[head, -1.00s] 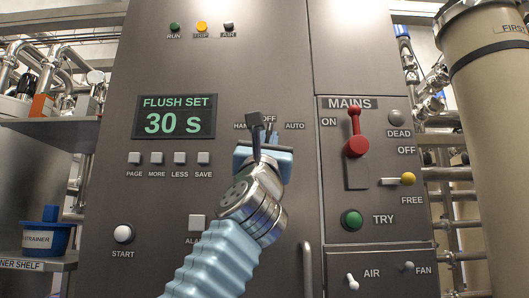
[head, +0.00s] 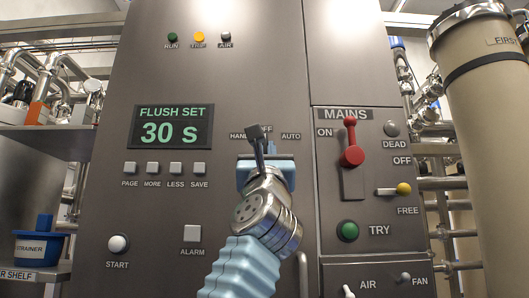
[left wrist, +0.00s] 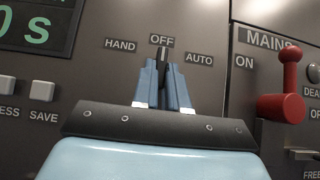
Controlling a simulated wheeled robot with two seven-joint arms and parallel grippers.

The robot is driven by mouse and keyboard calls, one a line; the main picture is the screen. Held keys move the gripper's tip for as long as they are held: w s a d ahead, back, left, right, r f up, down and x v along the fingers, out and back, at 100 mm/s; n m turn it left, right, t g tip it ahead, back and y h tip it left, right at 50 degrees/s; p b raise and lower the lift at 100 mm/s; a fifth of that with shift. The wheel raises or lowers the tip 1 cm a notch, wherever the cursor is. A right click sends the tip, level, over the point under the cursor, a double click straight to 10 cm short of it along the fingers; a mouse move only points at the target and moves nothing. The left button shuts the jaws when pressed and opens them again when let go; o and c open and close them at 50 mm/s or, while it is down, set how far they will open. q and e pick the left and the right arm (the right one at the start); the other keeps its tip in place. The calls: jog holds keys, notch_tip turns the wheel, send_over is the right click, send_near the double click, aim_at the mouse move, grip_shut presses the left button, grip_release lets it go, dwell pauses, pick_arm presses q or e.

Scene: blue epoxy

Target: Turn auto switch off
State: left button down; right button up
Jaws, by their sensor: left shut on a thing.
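The auto switch is a selector with a dark lever (left wrist: 162,56) on the grey panel, between the labels HAND, OFF and AUTO. In the left wrist view the lever stands upright under OFF. My left gripper (left wrist: 162,78) has its two blue fingers on either side of the lever and is shut on it. In the head view the left gripper (head: 271,149) is at the selector, below the OFF label, and hides most of the lever. My right gripper is in neither view.
Right of the selector is the MAINS section with a red handle (head: 350,155), a yellow-knobbed lever (head: 403,188) and a green TRY button (head: 347,231). Left are a display (head: 172,127) reading 30 s and several square buttons. A panel handle (head: 303,270) is below.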

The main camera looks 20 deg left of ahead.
pick_arm(q)
jog(key=shift+s+a+r, duration=0.2)
jog(key=shift+r, duration=0.15)
jog(key=c, duration=1.2)
grip_release()
jog(key=shift+o, duration=0.2)
jog(key=shift+s+f+b, duration=0.15)
jog(key=shift+f+b, duration=0.25)
jog(key=shift+b, duration=0.1)
jog(key=b+v, duration=1.2)
jog(key=v, duration=0.1)
jog(key=shift+d+f, duration=0.25)
jog(key=shift+d, duration=0.05)
